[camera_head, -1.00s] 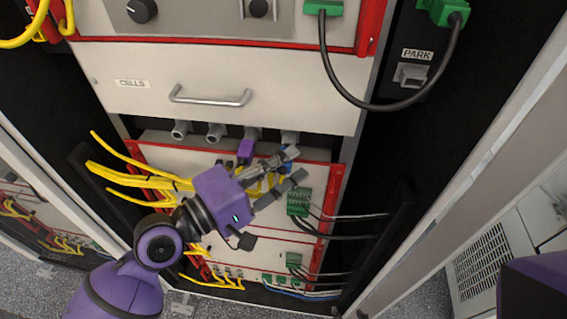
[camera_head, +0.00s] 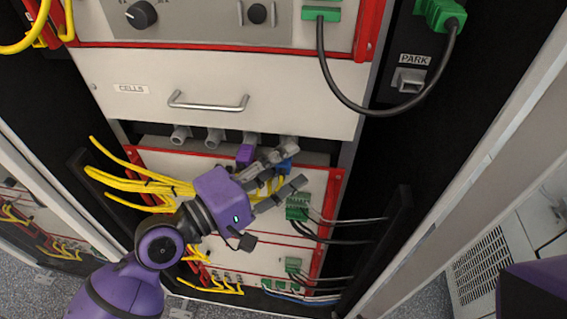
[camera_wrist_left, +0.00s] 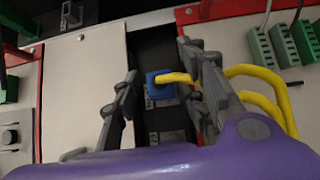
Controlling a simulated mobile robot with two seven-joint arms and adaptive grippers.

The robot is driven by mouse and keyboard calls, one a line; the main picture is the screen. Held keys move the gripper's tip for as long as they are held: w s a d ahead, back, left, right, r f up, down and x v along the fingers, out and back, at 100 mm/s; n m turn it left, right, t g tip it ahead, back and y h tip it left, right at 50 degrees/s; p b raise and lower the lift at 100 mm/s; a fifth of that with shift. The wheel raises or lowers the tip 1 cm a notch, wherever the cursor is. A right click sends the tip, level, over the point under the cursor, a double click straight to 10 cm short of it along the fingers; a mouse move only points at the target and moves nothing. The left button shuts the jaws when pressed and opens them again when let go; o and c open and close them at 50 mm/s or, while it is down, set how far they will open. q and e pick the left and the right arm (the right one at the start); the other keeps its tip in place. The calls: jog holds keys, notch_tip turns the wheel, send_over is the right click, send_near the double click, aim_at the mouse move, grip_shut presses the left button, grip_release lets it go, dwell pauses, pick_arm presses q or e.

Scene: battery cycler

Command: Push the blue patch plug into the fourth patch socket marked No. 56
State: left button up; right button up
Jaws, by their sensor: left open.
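The blue patch plug (camera_head: 285,166) is a small blue block at the upper end of the gripper in the head view. In the left wrist view the blue plug (camera_wrist_left: 158,80), with a yellow cable running right from it, sits at a dark strip with small pale labels. My left gripper (camera_head: 289,167) is open, with one finger on each side of the plug. In the wrist view the left gripper (camera_wrist_left: 160,65) shows gaps between plug and fingers. The socket behind the plug is hidden, so I cannot tell how deep it sits. My right gripper is out of view.
A purple plug (camera_head: 245,154) is left of the blue one. Grey connectors (camera_head: 214,138) hang under the drawer front marked CELLS (camera_head: 215,85). Yellow cables (camera_head: 140,182) bunch at the left; green terminal blocks (camera_head: 297,207) with dark wires stand at the right.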

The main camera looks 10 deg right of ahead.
pick_arm(q)
jog(key=shift+f, duration=0.1)
jog(key=shift+s+a, duration=0.15)
jog(key=shift+a, duration=0.15)
jog(key=v, duration=1.1)
